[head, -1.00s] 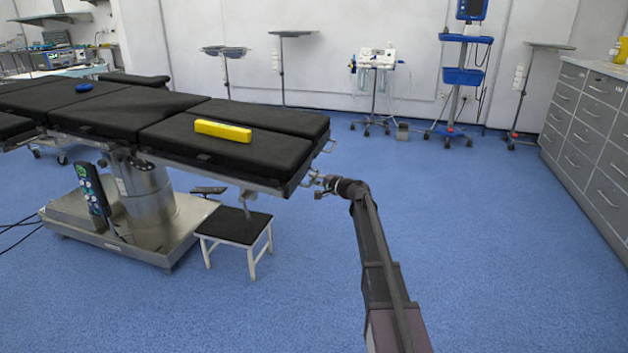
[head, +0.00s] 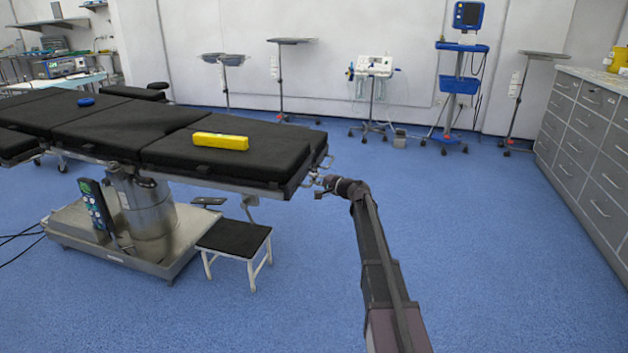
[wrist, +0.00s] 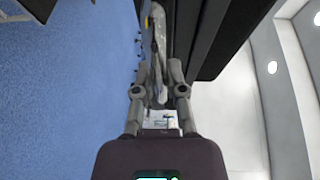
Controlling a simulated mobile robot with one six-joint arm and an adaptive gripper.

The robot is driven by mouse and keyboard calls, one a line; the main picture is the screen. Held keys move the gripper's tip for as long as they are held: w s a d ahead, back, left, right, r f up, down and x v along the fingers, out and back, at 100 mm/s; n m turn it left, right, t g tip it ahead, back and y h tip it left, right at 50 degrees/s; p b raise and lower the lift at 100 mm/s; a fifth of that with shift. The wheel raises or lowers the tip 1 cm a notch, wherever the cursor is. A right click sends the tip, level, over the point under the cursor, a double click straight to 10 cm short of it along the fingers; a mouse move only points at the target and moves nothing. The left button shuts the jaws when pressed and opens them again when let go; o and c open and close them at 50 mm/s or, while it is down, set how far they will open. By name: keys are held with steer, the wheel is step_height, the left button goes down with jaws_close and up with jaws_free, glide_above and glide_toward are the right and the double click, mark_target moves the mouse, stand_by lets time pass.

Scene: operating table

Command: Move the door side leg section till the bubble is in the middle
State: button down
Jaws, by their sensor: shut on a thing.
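The operating table has two black leg sections side by side at its right end. A yellow level (head: 220,141) lies on the near leg section (head: 225,162), tilted slightly down to the right in the picture; its bubble is too small to see. The far leg section (head: 280,134) lies behind. My gripper (head: 320,182) is at the outer end of the near section, shut on metal end hardware there. The wrist view shows my gripper (wrist: 160,72) with its fingers either side of a pale metal part (wrist: 157,88), beside the black pad (wrist: 222,40). The exact contact is unclear.
A black-topped step stool (head: 235,238) stands under the near section, beside the table's steel base (head: 150,262). Blue floor is open right of the table, up to the grey drawers (head: 590,135).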

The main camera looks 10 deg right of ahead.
steer(key=c, duration=0.7)
jaws_free()
steer(key=shift+f, duration=0.15)
